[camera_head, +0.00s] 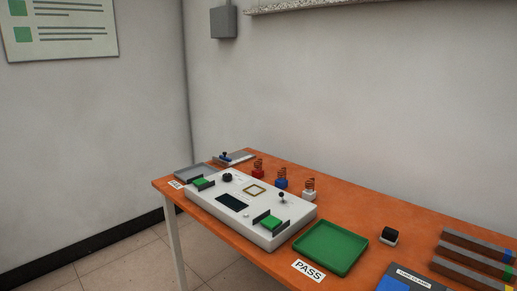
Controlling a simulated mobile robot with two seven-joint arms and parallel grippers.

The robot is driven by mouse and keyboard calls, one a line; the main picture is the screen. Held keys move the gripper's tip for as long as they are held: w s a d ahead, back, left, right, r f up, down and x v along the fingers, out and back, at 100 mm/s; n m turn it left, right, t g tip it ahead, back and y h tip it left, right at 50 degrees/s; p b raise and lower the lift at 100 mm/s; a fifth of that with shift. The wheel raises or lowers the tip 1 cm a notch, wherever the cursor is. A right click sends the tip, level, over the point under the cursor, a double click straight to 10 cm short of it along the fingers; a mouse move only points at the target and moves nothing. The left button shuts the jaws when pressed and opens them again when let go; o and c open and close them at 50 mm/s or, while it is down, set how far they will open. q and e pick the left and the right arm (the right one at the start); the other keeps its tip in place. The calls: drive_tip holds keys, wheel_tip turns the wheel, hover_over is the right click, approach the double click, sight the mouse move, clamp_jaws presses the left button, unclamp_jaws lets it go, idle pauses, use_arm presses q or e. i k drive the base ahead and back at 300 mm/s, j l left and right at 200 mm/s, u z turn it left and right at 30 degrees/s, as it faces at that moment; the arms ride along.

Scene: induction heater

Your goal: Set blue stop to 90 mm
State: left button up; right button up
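A small blue part with a dark knob (225,156), which looks like the blue stop, sits on a grey rail or plate (241,158) at the far left corner of the orange table. It is too small to read any scale or its setting. Neither of my grippers shows in the head view.
A white heater unit (248,208) with a dark screen fills the table's left half. Behind it stand red (258,172), blue (281,183) and white (309,193) coil holders. A grey tray (194,172), green PASS tray (331,247) and black-topped block (389,236) also show.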

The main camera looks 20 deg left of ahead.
sight(224, 157)
drive_tip(key=j+z, duration=0.25)
drive_tip(key=j, duration=0.15)
drive_tip(key=i+j+z, duration=0.1)
drive_tip(key=j+z, duration=0.15)
drive_tip(key=j, duration=0.2)
drive_tip(key=j+z, duration=0.15)
drive_tip(key=j, duration=0.75)
drive_tip(key=k+j+z, duration=0.15)
drive_tip(key=j, duration=0.8)
drive_tip(key=i, duration=0.05)
